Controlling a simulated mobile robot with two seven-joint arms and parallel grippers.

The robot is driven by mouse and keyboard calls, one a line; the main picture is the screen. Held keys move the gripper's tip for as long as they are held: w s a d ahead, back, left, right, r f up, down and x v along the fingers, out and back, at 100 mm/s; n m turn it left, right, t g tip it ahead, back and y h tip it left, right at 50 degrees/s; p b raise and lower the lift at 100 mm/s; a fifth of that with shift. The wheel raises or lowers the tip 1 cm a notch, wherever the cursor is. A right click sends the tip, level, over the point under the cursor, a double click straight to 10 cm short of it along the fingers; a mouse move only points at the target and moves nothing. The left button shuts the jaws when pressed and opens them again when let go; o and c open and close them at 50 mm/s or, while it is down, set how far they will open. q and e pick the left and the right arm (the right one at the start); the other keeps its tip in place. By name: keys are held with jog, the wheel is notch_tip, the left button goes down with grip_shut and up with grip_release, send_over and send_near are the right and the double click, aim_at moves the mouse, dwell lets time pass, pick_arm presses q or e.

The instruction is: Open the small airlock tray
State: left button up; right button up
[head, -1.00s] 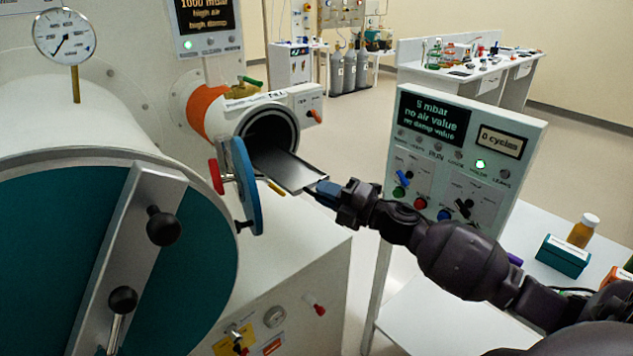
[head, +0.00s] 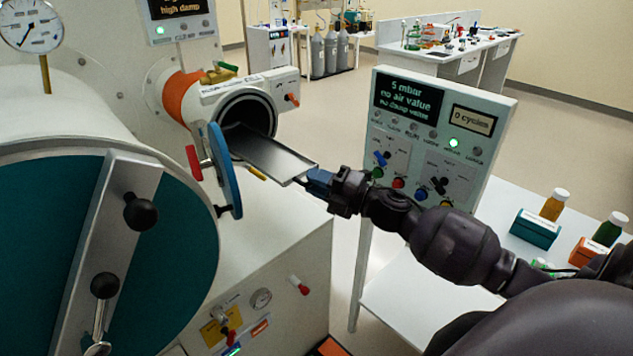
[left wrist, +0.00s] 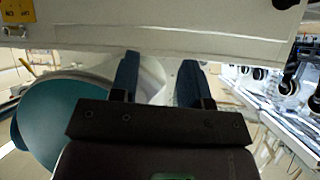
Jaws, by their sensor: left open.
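The small airlock tray (head: 268,153) is a flat grey metal plate sticking out of the round mouth of the small airlock (head: 247,112). The airlock's blue round door (head: 226,170) stands swung open to the left of the tray. My right gripper (head: 312,183) is at the tray's outer front end and appears shut on it; the exact contact is too small to see clearly. My left gripper (left wrist: 157,78) shows only in the left wrist view, open, its two dark fingers apart with nothing between them.
The large teal airlock door (head: 60,260) with black knobs fills the left foreground. A control panel (head: 430,150) stands just behind my right arm. A white table (head: 420,305) at the right holds bottles and small boxes. Open floor lies behind.

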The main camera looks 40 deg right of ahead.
jog(key=b+v, duration=0.2)
jog(key=v, duration=0.8)
jog(key=shift+s+d, duration=0.2)
jog(key=shift+s, duration=0.15)
jog(key=shift+f, duration=0.15)
